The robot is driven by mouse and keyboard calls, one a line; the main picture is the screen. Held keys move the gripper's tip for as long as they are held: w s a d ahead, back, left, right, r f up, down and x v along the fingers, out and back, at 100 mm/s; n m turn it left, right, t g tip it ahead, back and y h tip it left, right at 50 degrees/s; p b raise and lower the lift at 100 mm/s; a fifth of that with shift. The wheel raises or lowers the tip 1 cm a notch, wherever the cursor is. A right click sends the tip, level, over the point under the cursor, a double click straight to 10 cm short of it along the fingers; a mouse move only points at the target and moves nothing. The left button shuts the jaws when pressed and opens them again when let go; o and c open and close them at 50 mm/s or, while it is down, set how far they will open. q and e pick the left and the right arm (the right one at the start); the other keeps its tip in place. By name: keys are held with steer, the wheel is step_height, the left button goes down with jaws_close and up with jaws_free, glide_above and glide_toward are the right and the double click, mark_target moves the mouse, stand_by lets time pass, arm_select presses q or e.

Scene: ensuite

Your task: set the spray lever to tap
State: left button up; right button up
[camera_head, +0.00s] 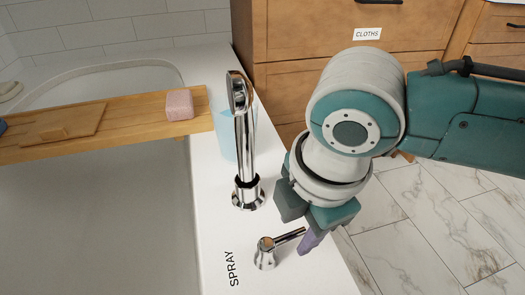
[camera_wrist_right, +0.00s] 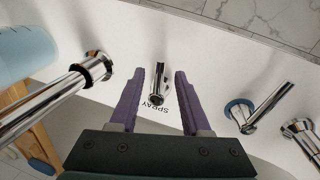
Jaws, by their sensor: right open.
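The spray lever (camera_head: 268,252) is a small chrome handle on a round base on the white tub ledge, beside the printed word SPRAY. Its arm points right, toward my right gripper (camera_head: 314,238), which is lowered near the lever's end. In the right wrist view the lever (camera_wrist_right: 158,88) stands between the two purple fingers of my open right gripper (camera_wrist_right: 158,78). I cannot tell whether either finger touches it. No tap label is seen. My left gripper is not in view.
A tall chrome spout (camera_head: 244,140) stands behind the lever, with a light blue cup (camera_head: 221,130) by it. A wooden bath tray (camera_head: 130,110) with pink soap (camera_head: 179,104) spans the tub. Another chrome handle with a blue ring (camera_wrist_right: 262,108) stands right in the wrist view.

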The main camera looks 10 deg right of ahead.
steer(key=shift+w+f, duration=0.1)
steer(key=shift+f, duration=0.2)
jaws_close()
stand_by(0.5)
